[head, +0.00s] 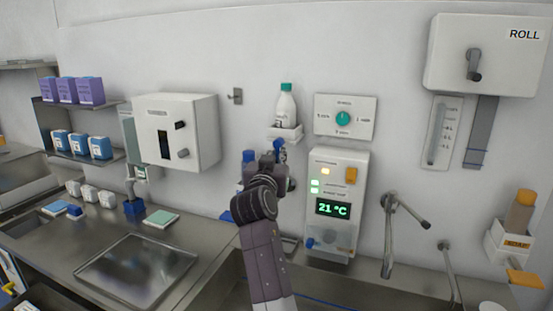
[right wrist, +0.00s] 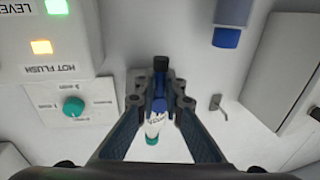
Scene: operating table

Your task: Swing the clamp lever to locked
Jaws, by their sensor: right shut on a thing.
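My right gripper (head: 266,158) reaches up to the wall just below the white bottle bracket (head: 285,132). In the right wrist view its two fingers (right wrist: 160,101) are closed in on a blue lever (right wrist: 160,104) with a black end (right wrist: 160,63). The blue lever (head: 281,142) also shows in the head view beside the gripper, under the bracket. The gripper hides most of the lever's mount, and I cannot read any locked mark. A white bottle with a green cap (head: 286,103) stands on the bracket. My left gripper is not in view.
A panel reading 21 °C (head: 336,205) stands close right of my gripper, under a green dial (head: 343,119). A white wall box (head: 176,133) and small hook (head: 235,96) are to the left. A tap (head: 390,235) and steel counter with tray (head: 137,270) lie below.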

